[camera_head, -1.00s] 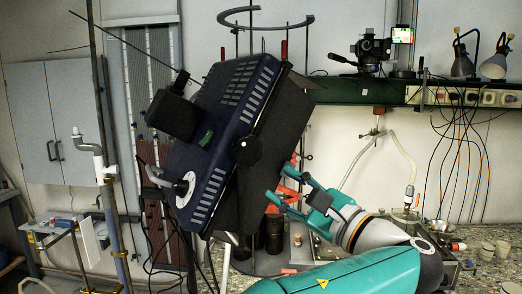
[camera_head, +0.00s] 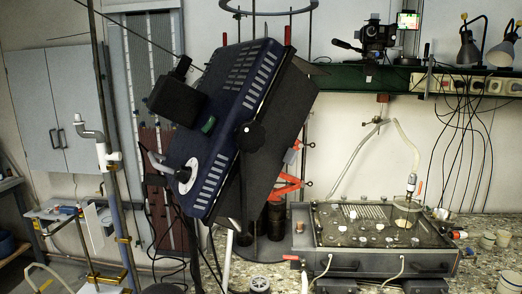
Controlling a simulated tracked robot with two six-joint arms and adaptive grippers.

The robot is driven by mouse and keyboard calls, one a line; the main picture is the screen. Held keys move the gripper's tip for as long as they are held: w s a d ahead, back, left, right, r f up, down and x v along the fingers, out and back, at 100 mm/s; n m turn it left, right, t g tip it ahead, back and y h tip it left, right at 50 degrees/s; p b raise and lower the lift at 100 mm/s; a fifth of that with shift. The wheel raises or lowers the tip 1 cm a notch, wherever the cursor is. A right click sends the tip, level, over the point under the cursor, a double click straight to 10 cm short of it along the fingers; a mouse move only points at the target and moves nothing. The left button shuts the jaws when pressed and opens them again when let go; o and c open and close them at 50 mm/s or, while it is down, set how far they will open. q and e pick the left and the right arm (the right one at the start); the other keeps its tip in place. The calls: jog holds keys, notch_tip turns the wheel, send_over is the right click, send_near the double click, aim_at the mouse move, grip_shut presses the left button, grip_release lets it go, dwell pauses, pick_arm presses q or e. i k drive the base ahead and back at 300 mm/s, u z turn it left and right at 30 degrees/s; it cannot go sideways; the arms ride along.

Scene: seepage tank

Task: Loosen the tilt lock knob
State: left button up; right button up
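A dark blue, slotted lamp-like housing (camera_head: 232,125) hangs tilted on a stand left of centre in the head view. A black lobed knob (camera_head: 250,136), which looks like the tilt lock knob, sits on the near side of the housing. Its face is unobstructed, and I cannot tell how tight it is. Neither of my grippers is in view.
A shallow glass-topped tank (camera_head: 375,233) with small round pieces stands on the speckled bench at right. Red clamps (camera_head: 288,183) and dark cylinders (camera_head: 276,220) stand behind the housing. A pipe stand (camera_head: 115,190) is at left. Cables hang below the housing.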

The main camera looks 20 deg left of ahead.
aim_at(249, 136)
jog(key=u, duration=1.35)
jog(key=i, duration=0.1)
jog(key=z, duration=2.8)
jog(key=k, duration=1.35)
jog(key=u, duration=0.95)
jog(key=i, duration=1)
jog(key=z, duration=0.05)
